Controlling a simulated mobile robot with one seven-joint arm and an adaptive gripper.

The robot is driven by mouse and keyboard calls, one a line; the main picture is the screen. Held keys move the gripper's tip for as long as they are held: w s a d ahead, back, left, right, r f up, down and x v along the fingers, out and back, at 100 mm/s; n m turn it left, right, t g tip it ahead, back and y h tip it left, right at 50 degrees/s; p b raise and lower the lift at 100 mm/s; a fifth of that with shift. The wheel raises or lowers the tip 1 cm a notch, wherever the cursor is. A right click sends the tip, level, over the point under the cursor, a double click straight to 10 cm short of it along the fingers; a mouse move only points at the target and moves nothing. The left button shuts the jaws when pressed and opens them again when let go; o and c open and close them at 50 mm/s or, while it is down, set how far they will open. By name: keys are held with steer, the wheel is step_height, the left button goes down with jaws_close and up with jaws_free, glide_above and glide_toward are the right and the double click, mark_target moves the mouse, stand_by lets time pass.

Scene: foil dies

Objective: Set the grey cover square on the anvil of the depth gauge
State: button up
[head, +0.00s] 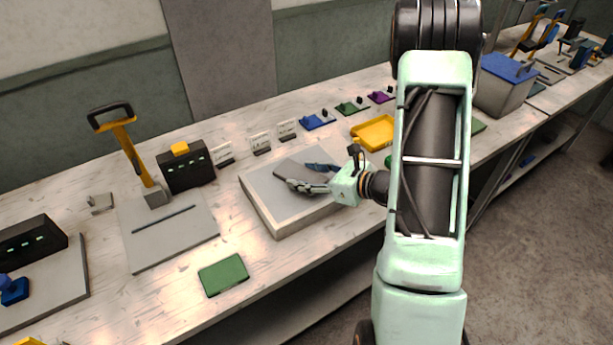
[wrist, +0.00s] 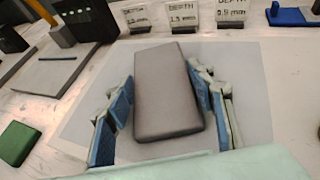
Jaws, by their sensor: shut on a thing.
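The grey cover (wrist: 168,92) is a plain flat block. In the wrist view it lies lengthwise between the two blue-padded fingers of my gripper (wrist: 168,112), which is shut on its sides. In the head view my gripper (head: 307,178) is over a raised pale slab (head: 268,217), with the cover (head: 290,169) partly hidden by a finger. I cannot tell whether the cover touches the slab. A small grey device (head: 100,203) stands at the left; I cannot tell whether it is the depth gauge. No anvil can be made out clearly.
Depth signs (head: 261,143) stand behind the slab. To its left are a grey plate (head: 145,250) with a yellow-handled lever (head: 130,150) and a black box (head: 186,170). A green block (head: 223,275) lies in front, a yellow tray (head: 374,132) behind right. Bare bench surrounds the green block.

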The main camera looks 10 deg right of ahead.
steer(key=shift+f, duration=0.15)
steer(key=o, duration=1.2)
steer(key=shift+c, duration=0.2)
